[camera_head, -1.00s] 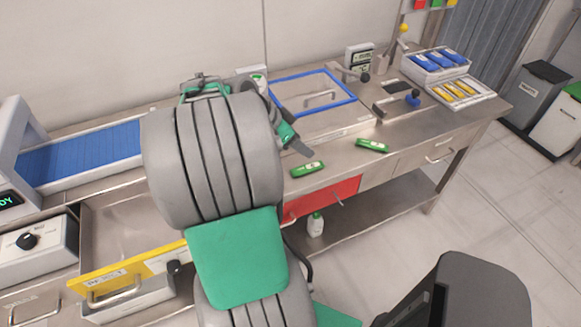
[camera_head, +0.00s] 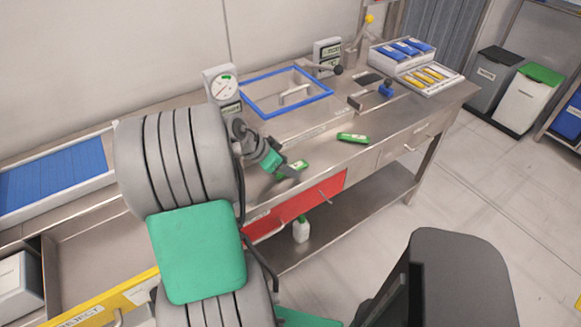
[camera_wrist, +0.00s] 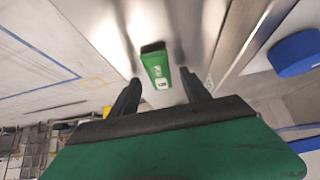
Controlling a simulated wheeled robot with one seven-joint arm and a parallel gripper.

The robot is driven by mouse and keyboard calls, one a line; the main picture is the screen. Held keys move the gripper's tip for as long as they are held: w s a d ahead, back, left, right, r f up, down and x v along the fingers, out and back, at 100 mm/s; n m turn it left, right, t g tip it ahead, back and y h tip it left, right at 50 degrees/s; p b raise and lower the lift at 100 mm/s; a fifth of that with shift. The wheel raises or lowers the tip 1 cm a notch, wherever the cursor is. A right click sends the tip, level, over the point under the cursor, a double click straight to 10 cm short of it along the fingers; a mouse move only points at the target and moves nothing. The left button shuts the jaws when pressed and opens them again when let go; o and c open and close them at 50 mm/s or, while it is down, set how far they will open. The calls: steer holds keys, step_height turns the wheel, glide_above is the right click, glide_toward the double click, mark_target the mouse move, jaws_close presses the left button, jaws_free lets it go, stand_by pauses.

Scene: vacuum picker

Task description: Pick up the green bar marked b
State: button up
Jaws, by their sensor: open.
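Two green bars lie on the steel bench in the head view. The nearer green bar (camera_head: 295,166) is partly covered by my gripper (camera_head: 286,173). The other green bar (camera_head: 352,138) lies farther right, apart from it. In the wrist view a green bar (camera_wrist: 157,67) with a dark end and a white label appears between the two fingers of my open gripper (camera_wrist: 160,86). The fingers stand apart on either side, with gaps. The letters on the bars are too small to read, so I cannot tell which is b.
A blue-framed panel (camera_head: 286,92) with a handle is set behind the bars. A round gauge (camera_head: 223,87) stands to its left. A red drawer front (camera_head: 295,207) is below the bench edge. A tray of yellow bars (camera_head: 428,76) is at the far right end.

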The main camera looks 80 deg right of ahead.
steer(key=shift+c, duration=0.5)
jaws_close()
